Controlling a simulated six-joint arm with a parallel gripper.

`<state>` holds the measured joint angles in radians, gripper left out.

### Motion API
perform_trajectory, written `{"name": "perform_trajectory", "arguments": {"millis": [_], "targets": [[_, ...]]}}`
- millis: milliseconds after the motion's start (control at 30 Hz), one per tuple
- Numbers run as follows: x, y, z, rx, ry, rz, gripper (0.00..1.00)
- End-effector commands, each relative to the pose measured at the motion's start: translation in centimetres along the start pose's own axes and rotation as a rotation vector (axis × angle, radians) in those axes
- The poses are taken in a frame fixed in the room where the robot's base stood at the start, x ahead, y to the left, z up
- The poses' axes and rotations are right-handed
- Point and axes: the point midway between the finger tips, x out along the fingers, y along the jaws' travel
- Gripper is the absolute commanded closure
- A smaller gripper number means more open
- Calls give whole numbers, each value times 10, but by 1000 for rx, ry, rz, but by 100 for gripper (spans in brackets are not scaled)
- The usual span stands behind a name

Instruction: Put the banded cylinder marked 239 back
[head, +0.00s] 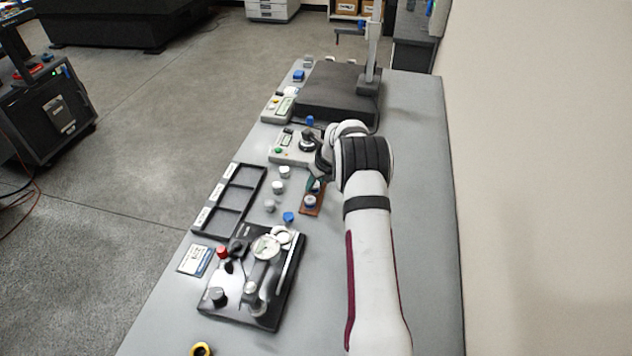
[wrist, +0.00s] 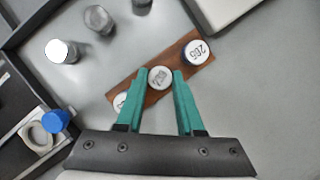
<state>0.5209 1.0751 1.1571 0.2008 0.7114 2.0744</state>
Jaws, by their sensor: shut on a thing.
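A white-topped cylinder (wrist: 160,77) is between the green fingertips of my gripper (wrist: 163,76) in the wrist view. Its printed number is too blurred to read surely, and its side band is hidden. It is over the middle of a brown strip-shaped rack (wrist: 141,84); I cannot tell whether it is seated or held just above. A dark-banded cylinder (wrist: 195,53) with a number like 205 stands at the rack's right end. Another white top (wrist: 121,101) shows at the left end, partly behind the left finger. In the head view the rack (head: 307,211) is beside my gripper (head: 316,186).
A black divided tray (head: 228,199) lies left of the rack. Several loose grey, white-topped and blue pieces (head: 278,187) stand between them. A black plate with a dial gauge (head: 267,247) is nearer, and a small grey device (head: 290,150) is beyond. Bare table lies on the right.

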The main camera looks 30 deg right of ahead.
Motion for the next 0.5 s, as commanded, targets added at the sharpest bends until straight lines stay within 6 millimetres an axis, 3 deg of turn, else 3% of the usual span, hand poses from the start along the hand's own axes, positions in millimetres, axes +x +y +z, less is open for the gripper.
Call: {"name": "perform_trajectory", "arguments": {"millis": [67, 100, 233, 500], "targets": [[2, 0, -1, 0, 0, 0, 100], [2, 0, -1, 0, 0, 0, 57], [2, 0, -1, 0, 0, 0, 34], [1, 0, 0, 0, 0, 0, 34]]}}
